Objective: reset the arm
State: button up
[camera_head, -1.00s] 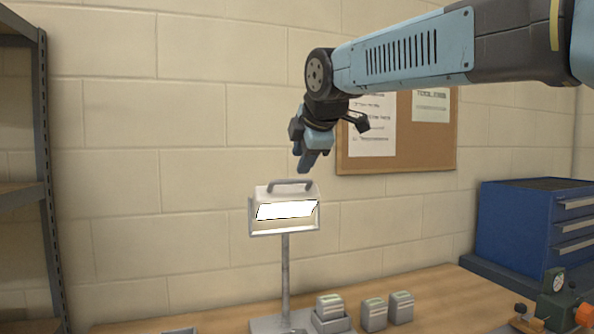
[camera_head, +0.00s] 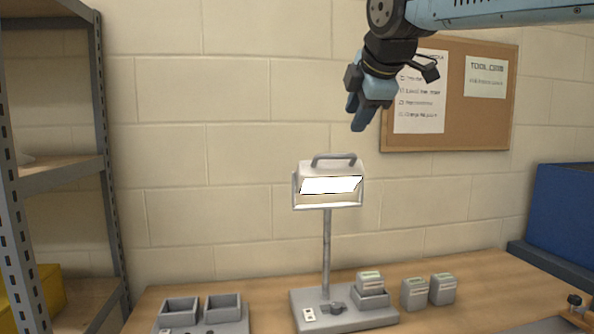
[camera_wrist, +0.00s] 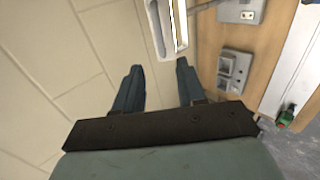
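My gripper (camera_head: 360,113) hangs from the arm in the upper part of the head view, fingers pointing down. It appears above and a little right of the work lamp (camera_head: 326,172), with bare wall behind it. In the wrist view my gripper (camera_wrist: 158,70) has its two fingers well apart and nothing between them. Most of my upper arm is cut off by the top edge of the head view.
The lamp stands on a wooden bench (camera_head: 450,285). Around it are a grey double tub (camera_head: 200,331), a small box on the lamp base, and two grey boxes (camera_head: 414,293) (camera_head: 443,289). A metal shelf (camera_head: 60,178) is left, a blue cabinet (camera_head: 565,215) right, a pinboard (camera_head: 490,120) behind.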

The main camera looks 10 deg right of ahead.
jog(key=s+f+m+g, duration=0.1)
jog(key=s+f+m, duration=0.3)
jog(key=f, duration=0.5)
jog(key=s+f+m+g, duration=0.1)
jog(key=s+f+m, duration=0.4)
jog(key=f+m, duration=0.3)
jog(key=s+f+m+g, duration=0.2)
jog(key=s+f+m, duration=0.2)
jog(key=f, duration=0.6)
jog(key=shift+s+d+m, duration=0.3)
jog(key=shift+m, duration=0.6)
jog(key=shift+f, duration=0.1)
dwell(0.4)
